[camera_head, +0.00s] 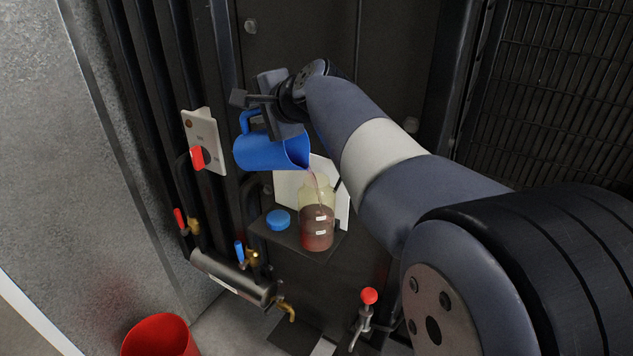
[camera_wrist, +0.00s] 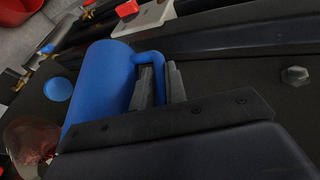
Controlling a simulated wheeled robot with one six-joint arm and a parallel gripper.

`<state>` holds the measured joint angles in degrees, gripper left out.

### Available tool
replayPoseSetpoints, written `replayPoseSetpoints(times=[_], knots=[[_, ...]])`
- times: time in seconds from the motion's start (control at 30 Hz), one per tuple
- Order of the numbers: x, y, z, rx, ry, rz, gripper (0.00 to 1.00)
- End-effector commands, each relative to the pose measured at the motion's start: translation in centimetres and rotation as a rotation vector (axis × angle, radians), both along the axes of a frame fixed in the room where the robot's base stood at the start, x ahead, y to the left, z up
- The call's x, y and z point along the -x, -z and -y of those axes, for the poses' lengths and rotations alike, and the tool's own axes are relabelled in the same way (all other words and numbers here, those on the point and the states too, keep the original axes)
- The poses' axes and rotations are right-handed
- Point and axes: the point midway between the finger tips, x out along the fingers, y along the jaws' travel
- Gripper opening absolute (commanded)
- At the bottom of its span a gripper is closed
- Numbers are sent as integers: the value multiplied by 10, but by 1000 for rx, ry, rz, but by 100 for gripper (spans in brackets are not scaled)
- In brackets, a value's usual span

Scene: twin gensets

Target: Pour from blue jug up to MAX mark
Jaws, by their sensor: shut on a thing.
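The blue jug (camera_head: 262,151) is tilted with its mouth to the right, above a clear bottle (camera_head: 317,227). A thin reddish stream falls from its lip into the bottle's opening. Reddish liquid fills the lower part of the bottle, up to about its middle; small white marks show on its side, too small to read. My gripper (camera_head: 259,103) is shut on the jug's handle. In the wrist view the jug (camera_wrist: 98,84) has its handle between the two fingers of my gripper (camera_wrist: 158,85), and part of the bottle (camera_wrist: 30,140) shows at lower left.
A blue cap (camera_head: 278,220) lies on the small shelf (camera_head: 290,238) left of the bottle. Pipes with red and blue valve handles (camera_head: 239,251) stand lower left. A red bucket (camera_head: 160,338) is on the floor. A switch plate (camera_head: 204,140) is left of the jug.

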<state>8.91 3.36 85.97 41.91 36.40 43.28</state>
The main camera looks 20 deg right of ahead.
Motion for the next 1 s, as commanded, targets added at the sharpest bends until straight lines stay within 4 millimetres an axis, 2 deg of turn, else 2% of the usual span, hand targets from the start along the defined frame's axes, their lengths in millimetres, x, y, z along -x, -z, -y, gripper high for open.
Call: replayPoseSetpoints(times=[1.0], knots=[[4, -5, 3, -31, 1, 37, 0]])
